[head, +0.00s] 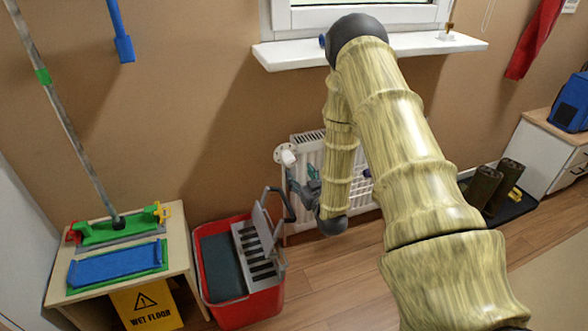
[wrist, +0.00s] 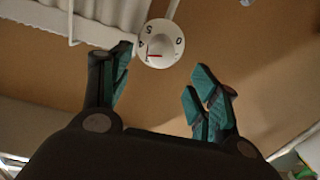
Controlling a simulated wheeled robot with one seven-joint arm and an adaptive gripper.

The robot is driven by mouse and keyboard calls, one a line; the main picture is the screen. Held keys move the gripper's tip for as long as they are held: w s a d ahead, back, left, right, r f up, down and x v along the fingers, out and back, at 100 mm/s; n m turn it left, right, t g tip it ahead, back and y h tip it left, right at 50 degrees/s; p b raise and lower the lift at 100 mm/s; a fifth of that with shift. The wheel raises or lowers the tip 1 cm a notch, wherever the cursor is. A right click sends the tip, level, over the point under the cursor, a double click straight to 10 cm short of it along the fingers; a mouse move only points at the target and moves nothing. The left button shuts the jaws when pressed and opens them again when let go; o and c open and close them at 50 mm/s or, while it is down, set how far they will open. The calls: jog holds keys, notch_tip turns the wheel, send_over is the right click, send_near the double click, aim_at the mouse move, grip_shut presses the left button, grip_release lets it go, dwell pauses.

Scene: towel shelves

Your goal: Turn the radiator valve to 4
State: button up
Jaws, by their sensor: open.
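The white radiator valve (head: 287,155) is at the upper left end of the white radiator (head: 310,137) in the head view. In the wrist view the round valve dial (wrist: 161,43) faces me at the top middle. It bears dark numerals, 0 and 5 among them, and a red mark; which numeral the mark meets I cannot tell. My gripper (wrist: 163,68) is open and empty, with teal-padded fingers to the lower left and lower right of the dial. In the head view my gripper (head: 303,183) is just below and right of the valve; contact is not visible.
A red bucket (head: 250,303) with a wringer (head: 256,252) stands left of the radiator. A low wooden table (head: 178,212) with mop parts and a yellow wet-floor sign (head: 146,303) is farther left. Above is a white windowsill (head: 290,54). Boots (head: 481,187) stand to the right.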

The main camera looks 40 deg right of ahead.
jog(key=shift+s+a, duration=0.2)
jog(key=shift+s, duration=1)
